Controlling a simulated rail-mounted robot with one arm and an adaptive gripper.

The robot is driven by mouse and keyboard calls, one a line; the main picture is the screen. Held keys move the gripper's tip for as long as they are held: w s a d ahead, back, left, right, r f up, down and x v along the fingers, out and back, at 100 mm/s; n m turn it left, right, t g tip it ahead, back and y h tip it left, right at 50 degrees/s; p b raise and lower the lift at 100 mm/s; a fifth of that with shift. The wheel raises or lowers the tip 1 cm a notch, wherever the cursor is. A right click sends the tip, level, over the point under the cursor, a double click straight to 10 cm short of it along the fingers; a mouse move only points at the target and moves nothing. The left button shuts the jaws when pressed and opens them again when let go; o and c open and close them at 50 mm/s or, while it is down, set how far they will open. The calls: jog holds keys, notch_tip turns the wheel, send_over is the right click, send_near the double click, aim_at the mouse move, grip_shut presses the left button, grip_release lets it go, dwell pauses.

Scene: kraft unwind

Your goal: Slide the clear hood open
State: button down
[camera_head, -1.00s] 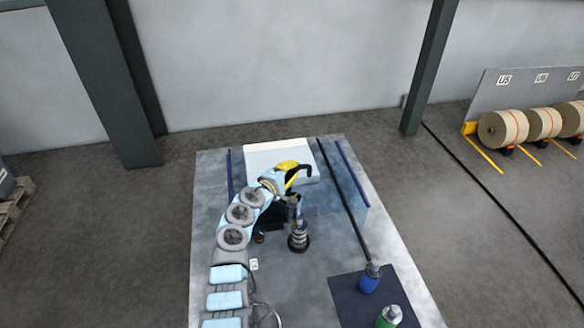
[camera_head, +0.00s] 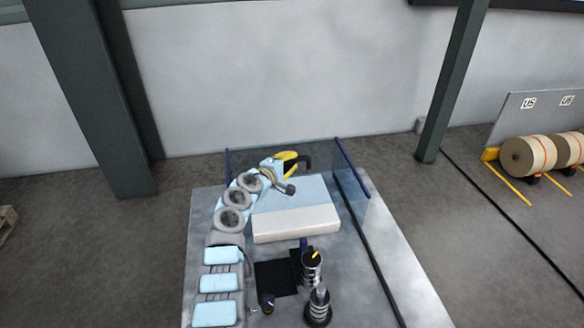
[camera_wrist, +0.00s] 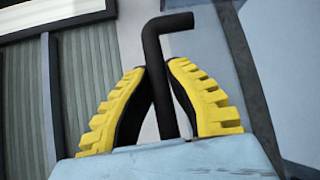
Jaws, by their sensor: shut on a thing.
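My gripper (camera_head: 287,161) is shut on a black bent handle (camera_head: 303,163) at the back of the machine bed. In the wrist view, my yellow fingers (camera_wrist: 158,85) close around the upright part of the black handle (camera_wrist: 160,70), whose top bends right. The clear hood (camera_head: 354,184) is a bluish see-through cover with dark blue edges at left and right. It stands at the back of the bed, around the far part of a white and light-blue block (camera_head: 296,223). My arm hides part of its left side.
Dark-ringed metal spindles (camera_head: 318,308) stand on the grey bed, in front of the block, beside a black square opening (camera_head: 276,278). A black rail (camera_head: 372,252) runs along the bed's right side. Kraft rolls (camera_head: 531,155) rest at the far right by the wall.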

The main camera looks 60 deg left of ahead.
jog(key=shift+w, duration=0.15)
jog(key=c, duration=1)
grip_release()
jog(key=shift+d, duration=0.15)
jog(key=shift+s, duration=0.2)
